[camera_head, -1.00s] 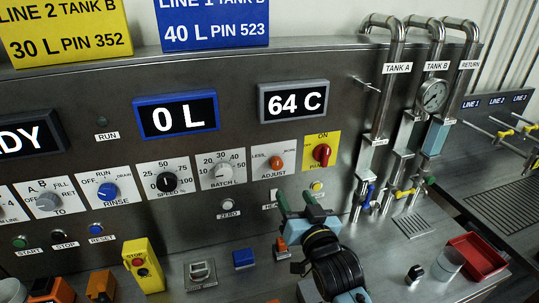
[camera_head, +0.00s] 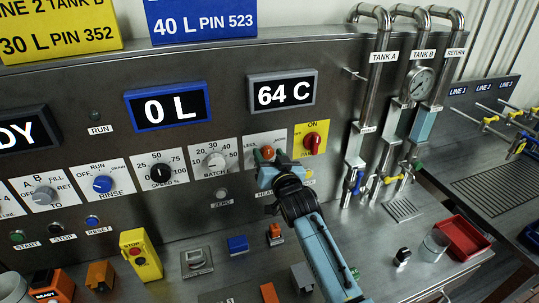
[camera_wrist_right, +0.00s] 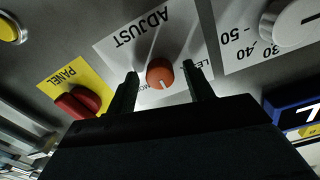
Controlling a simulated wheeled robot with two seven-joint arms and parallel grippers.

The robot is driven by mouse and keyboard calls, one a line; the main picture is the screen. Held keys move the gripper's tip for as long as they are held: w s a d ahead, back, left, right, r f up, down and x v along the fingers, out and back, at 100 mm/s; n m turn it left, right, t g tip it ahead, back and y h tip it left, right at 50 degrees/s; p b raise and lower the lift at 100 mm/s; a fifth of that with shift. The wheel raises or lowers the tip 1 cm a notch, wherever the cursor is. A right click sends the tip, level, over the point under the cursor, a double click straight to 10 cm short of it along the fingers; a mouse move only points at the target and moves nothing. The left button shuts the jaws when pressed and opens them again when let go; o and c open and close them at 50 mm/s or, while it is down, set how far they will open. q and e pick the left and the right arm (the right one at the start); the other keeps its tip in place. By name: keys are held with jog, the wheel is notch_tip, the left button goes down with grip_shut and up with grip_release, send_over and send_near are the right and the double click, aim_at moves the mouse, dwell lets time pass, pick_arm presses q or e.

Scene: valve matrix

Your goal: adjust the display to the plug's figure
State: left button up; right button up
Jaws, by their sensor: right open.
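The blue-framed display (camera_head: 171,106) reads "0 L" and the grey-framed display (camera_head: 282,91) reads "64 C". The orange ADJUST knob (camera_wrist_right: 160,74) is on the panel below the grey-framed display. My right gripper (camera_head: 269,160) is at this knob, open, with one finger on each side of it in the right wrist view. Gaps show between fingers and knob there. The gripper hides part of the ADJUST plate in the head view. I cannot tell which thing is the plug, and no figure on a plug is legible. My left gripper is out of view.
The red PANEL knob (camera_head: 313,140) is close to the right of my gripper, and the BATCH knob (camera_head: 214,160) is to its left. A blue block (camera_head: 237,245) and a small orange block (camera_head: 275,233) stand on the counter. Pipes with valves rise at the right.

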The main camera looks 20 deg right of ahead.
jog(key=shift+w, duration=0.15)
jog(key=c, duration=1)
jog(key=n, duration=0.2)
jog(key=shift+n+p, duration=0.35)
jog(key=shift+n, duration=0.05)
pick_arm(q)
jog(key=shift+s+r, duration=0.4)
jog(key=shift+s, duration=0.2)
pick_arm(e)
jog(key=shift+n, duration=1)
jog(key=o, duration=1)
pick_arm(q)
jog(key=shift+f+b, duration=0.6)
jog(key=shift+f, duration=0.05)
pick_arm(e)
jog(key=s, duration=1.3)
jog(key=shift+s+d, duration=0.15)
jog(key=shift+s, duration=0.05)
